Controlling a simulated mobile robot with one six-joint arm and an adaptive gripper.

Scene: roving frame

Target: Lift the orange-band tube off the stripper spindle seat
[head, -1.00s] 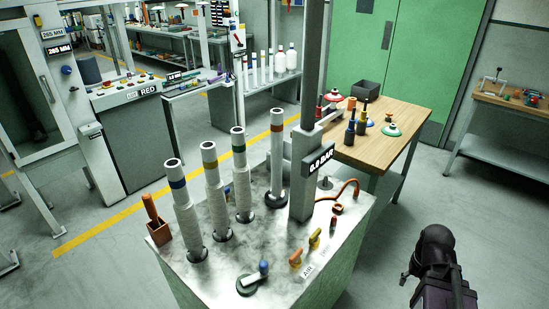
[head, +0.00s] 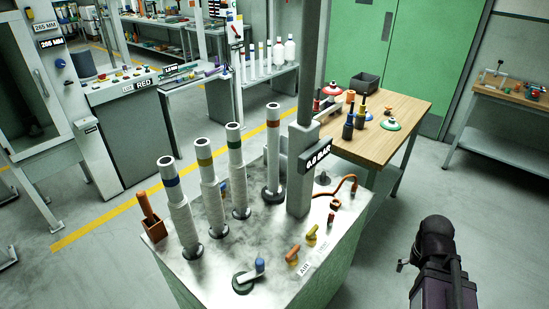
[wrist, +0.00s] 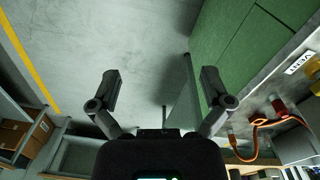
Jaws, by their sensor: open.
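The orange-band tube (head: 273,155) is tall and whitish with an orange-brown band near its top. In the head view it stands upright at the back of the metal-topped stand, on a dark round seat (head: 269,196), just left of a grey column (head: 300,170). My gripper (wrist: 158,88) shows in the wrist view with its two fingers wide apart and only floor visible between them. No tube shows in the wrist view. In the head view a dark part of my arm is at the lower right, well away from the tube; the fingertips are not visible there.
Several similar tubes with blue, yellow and green bands stand left of it, the green-band tube (head: 237,175) nearest. A pressure display (head: 316,157) juts from the column. Coloured levers (head: 293,254) and an orange hose (head: 340,187) lie right. A wooden table (head: 385,130) stands behind.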

